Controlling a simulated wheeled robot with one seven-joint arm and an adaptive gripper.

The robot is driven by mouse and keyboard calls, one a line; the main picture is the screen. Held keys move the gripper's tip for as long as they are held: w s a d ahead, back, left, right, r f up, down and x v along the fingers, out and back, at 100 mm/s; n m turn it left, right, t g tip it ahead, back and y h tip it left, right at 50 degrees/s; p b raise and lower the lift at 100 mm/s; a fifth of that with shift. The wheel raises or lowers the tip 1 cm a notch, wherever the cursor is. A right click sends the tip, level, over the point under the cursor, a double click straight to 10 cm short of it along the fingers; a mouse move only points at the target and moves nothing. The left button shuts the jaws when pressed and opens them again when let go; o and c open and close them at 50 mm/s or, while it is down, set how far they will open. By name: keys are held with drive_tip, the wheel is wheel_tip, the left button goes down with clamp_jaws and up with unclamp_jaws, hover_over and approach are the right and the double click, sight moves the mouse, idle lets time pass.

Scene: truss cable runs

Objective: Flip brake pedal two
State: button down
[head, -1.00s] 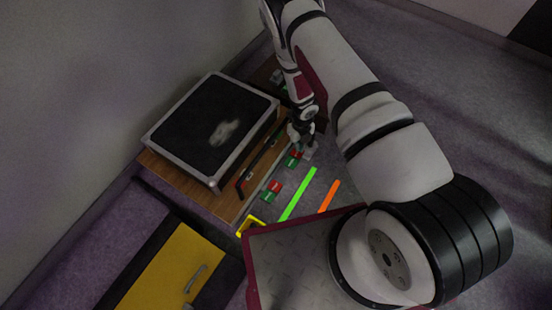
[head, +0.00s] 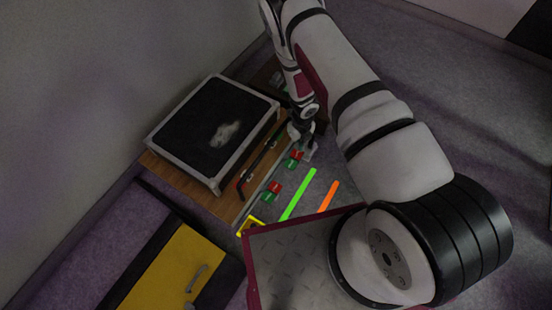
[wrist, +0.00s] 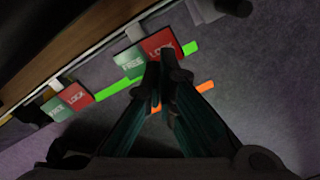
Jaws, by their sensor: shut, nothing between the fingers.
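Two brake pedal units with green FREE and red LOCK plates stand along the wooden platform's edge. The farther unit (head: 295,158) shows in the wrist view (wrist: 132,58) just past my fingertips. The nearer unit (head: 272,190) is at the left of the wrist view (wrist: 66,102). Each has a small pale tab at its platform side. I cannot read which is number two. My gripper (wrist: 162,72) is shut and empty, its tips overlapping the lower part of the farther unit's LOCK plate. Contact cannot be told. In the head view my gripper (head: 304,137) is beside that unit, partly hidden.
A black case with a grey rim (head: 160,142) lies on the wooden platform (head: 180,180), with a dark bar (head: 254,168) beside it. A green strip (head: 298,195) and an orange strip (head: 328,197) lie on the floor. A yellow cabinet (head: 165,270) stands at lower left.

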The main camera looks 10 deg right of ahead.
wheel_tip(320, 180, up, 5)
drive_tip(key=p, duration=0.3)
drive_tip(key=shift+f, duration=0.2)
idle(0.4)
